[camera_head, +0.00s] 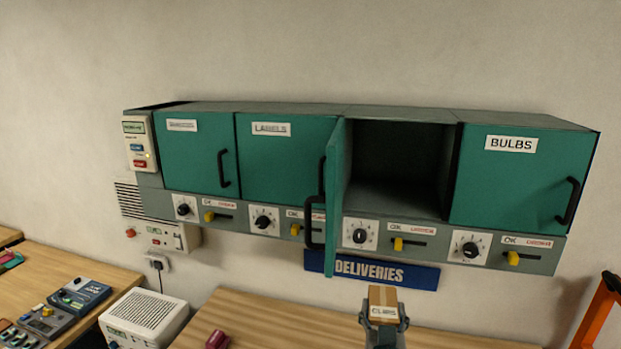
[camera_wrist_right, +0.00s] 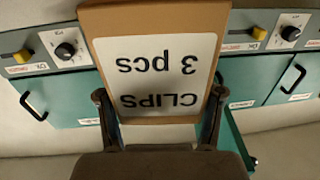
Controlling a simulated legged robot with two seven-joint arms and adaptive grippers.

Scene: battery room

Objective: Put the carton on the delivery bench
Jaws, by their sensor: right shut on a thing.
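The carton (camera_head: 383,296) is a small brown box with a white label reading CLIPS. My right gripper (camera_head: 384,320) is shut on it at the lower middle of the head view. In the right wrist view the carton (camera_wrist_right: 155,22) appears upside down, its label reading "CLIPS 3 pcs", between the two fingers of the gripper (camera_wrist_right: 158,95). The delivery bench (camera_head: 250,308) is a wooden top below the blue DELIVERIES sign (camera_head: 372,272). The carton is in front of the bench in the picture; its height above it cannot be told. My left gripper is not in view.
A green wall cabinet row has one open, empty-looking compartment (camera_head: 395,165), its door (camera_head: 338,190) swung outward above the bench. A dark red object (camera_head: 217,340) lies on the bench's left part. A white vented box (camera_head: 145,315) stands left. An orange frame (camera_head: 598,310) is far right.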

